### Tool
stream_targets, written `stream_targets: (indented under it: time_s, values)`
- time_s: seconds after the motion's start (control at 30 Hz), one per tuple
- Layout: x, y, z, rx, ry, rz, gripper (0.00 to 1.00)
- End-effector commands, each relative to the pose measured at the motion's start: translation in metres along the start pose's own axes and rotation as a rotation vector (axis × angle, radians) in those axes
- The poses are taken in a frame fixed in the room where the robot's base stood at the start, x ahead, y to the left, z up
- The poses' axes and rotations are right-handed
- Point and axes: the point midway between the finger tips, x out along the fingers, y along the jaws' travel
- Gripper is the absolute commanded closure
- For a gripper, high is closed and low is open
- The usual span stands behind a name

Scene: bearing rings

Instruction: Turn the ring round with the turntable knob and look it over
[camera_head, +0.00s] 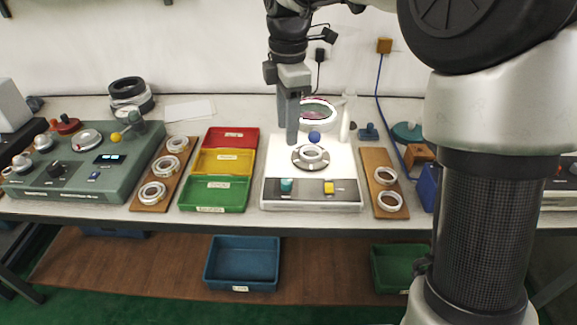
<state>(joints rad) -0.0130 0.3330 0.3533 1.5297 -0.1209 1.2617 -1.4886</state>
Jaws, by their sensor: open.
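A bearing ring (313,155) lies on the dark turntable (298,163) of the white inspection stand (275,164). A teal knob (286,185) and a yellow button (328,188) are on the stand's dark front panel. A blue ball (314,136) shows just behind the ring. My gripper (292,138) points down over the left rear of the turntable, open and with nothing seen between its fingers. It is behind and above the teal knob, apart from it. A lit round magnifier (318,112) stands behind, partly hidden by my gripper.
Red (231,138), yellow (223,161) and green (215,194) trays stand left of the stand. Wooden boards with rings lie further left (150,207) and at right (383,214). A green instrument (75,180) fills the left end. My own arm hides the right side.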

Motion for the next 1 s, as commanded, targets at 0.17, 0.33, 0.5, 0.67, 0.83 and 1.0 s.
stream_targets:
  time_s: [0.17, 0.33, 0.5, 0.67, 0.83, 1.0]
  values:
    - [0.037, -0.001, 0.000, 0.002, 0.000, -0.004, 0.59]
    - [0.075, -0.002, 0.000, 0.004, 0.001, -0.004, 0.59]
    - [0.112, -0.002, 0.000, 0.004, 0.000, -0.004, 0.59]
    - [0.140, -0.002, 0.000, 0.004, -0.001, -0.002, 0.59]
    - [0.158, -0.001, 0.000, 0.004, 0.000, -0.001, 0.59]
    - [0.163, -0.001, 0.000, 0.005, 0.000, 0.001, 0.59]
